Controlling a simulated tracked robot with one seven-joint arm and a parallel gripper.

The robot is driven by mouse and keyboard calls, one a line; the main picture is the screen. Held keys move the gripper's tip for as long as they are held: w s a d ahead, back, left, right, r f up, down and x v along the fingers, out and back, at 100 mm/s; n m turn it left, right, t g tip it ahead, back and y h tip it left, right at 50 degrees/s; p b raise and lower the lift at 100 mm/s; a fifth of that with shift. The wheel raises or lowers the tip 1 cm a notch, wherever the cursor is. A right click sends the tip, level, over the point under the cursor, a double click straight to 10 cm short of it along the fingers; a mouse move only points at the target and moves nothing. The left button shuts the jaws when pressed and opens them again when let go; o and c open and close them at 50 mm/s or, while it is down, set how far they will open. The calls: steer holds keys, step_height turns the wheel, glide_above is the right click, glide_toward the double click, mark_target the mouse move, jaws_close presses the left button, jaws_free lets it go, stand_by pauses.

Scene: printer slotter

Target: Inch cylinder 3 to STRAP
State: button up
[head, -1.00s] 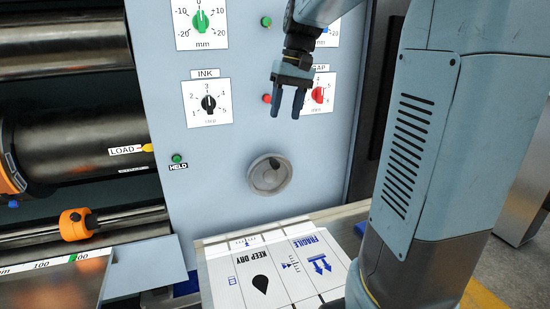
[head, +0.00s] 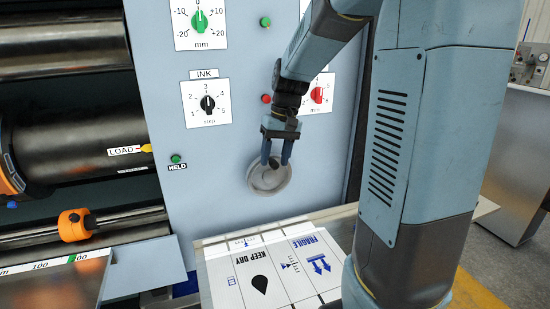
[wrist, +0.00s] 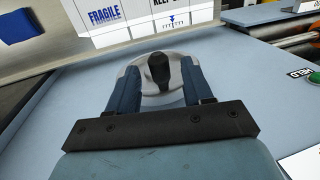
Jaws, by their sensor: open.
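The black cylinder (head: 75,142) at the left carries a white label reading LOAD (head: 127,150) at its right end, by a fixed yellow pointer (head: 146,148). No STRAP label is readable. The grey round handwheel (head: 268,182) is on the light blue panel. My gripper (head: 275,164) is open in front of the handwheel's upper part. In the wrist view its two blue fingers (wrist: 164,85) stand either side of the wheel's dark knob (wrist: 159,68), with gaps to both. Whether the fingertips touch the wheel cannot be told.
A green button (head: 176,158) marked HELD is left of the handwheel. INK (head: 208,104) and red dials (head: 317,95) are above. A printed white board (head: 265,279) reading KEEP DRY and FRAGILE lies below. An orange collar (head: 75,223) sits on a rod at lower left.

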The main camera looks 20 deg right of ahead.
steer(key=shift+a+f, duration=0.1)
steer(key=shift+f, duration=0.15)
steer(key=shift+c, duration=0.3)
jaws_close()
